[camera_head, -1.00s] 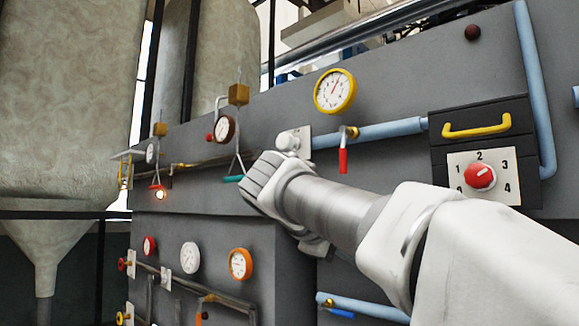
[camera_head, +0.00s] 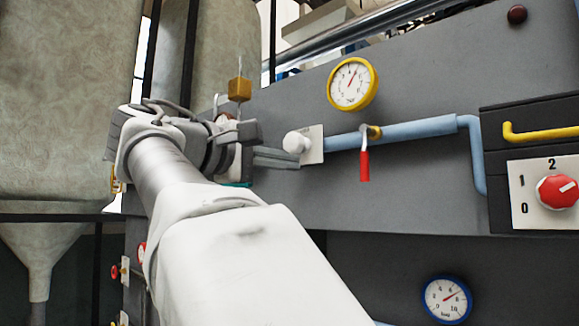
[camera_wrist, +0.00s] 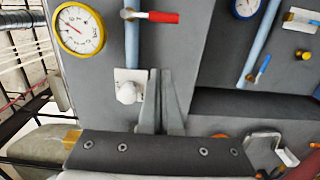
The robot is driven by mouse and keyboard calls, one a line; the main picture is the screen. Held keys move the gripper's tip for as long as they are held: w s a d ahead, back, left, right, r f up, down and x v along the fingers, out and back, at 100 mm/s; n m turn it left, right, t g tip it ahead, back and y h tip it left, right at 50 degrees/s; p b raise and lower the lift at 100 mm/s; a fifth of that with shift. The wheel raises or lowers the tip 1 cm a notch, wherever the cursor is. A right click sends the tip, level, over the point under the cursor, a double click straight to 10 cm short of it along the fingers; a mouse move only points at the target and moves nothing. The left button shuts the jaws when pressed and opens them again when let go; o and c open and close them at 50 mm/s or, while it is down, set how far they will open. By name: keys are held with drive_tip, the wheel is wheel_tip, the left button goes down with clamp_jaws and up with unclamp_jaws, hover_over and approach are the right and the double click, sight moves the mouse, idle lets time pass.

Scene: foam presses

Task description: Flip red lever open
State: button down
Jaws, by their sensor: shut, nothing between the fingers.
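The red lever (camera_head: 364,165) hangs straight down from a brass valve on the light blue pipe (camera_head: 420,130) in the head view. In the wrist view the red lever (camera_wrist: 163,17) lies sideways at the top, joined to the pipe. My gripper (camera_head: 297,160) points right along the panel, its tips beside the white knob plate and left of the lever, apart from it. In the wrist view my gripper (camera_wrist: 160,72) shows slim grey fingers together, with nothing between them. The finger bases are hidden behind the dark gripper body.
A yellow-rimmed gauge (camera_head: 352,84) is above. A yellow handle (camera_head: 540,132) and red dial (camera_head: 558,191) stand at right. Below the lever, the panel is bare.

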sight(364, 156)
drive_tip(key=shift+d, duration=0.1)
drive_tip(key=w+d+p, duration=0.2)
drive_tip(key=w+d, duration=0.2)
drive_tip(key=d, duration=0.6)
drive_tip(key=shift+w+d, duration=0.25)
drive_tip(key=shift+d, duration=0.05)
